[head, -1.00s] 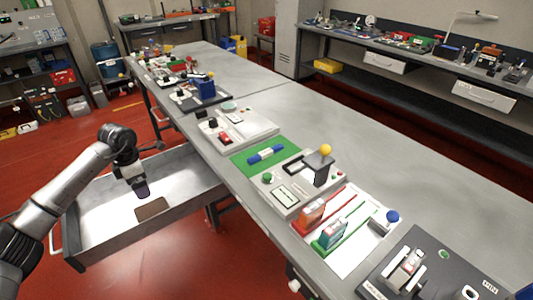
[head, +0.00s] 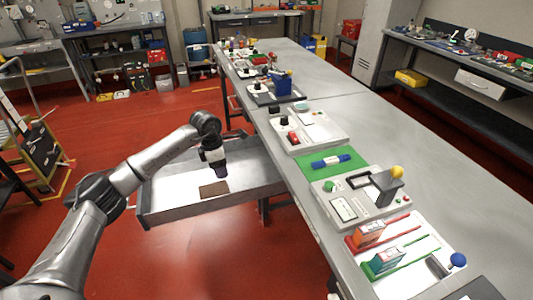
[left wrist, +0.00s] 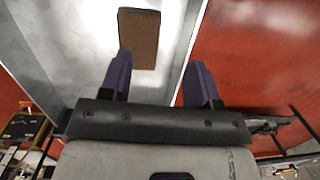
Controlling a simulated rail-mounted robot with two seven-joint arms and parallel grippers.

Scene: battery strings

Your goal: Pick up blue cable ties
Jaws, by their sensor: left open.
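I cannot make out any blue cable ties in these views. My left gripper (head: 217,172) points down over an open metal drawer (head: 165,212) that juts from the workbench. A flat brown rectangular piece (head: 213,189) lies on the drawer floor. In the left wrist view, my left gripper (left wrist: 160,72) shows two purple-blue fingers spread apart with nothing between them. My right gripper is not in view.
The long grey workbench (head: 345,110) carries several panels, a green mat (head: 325,165) with a blue-and-white cylinder (head: 331,161), and a yellow-knobbed lever (head: 396,173). A blue block (head: 283,84) stands farther back. Red floor (head: 110,130) is open left of the drawer.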

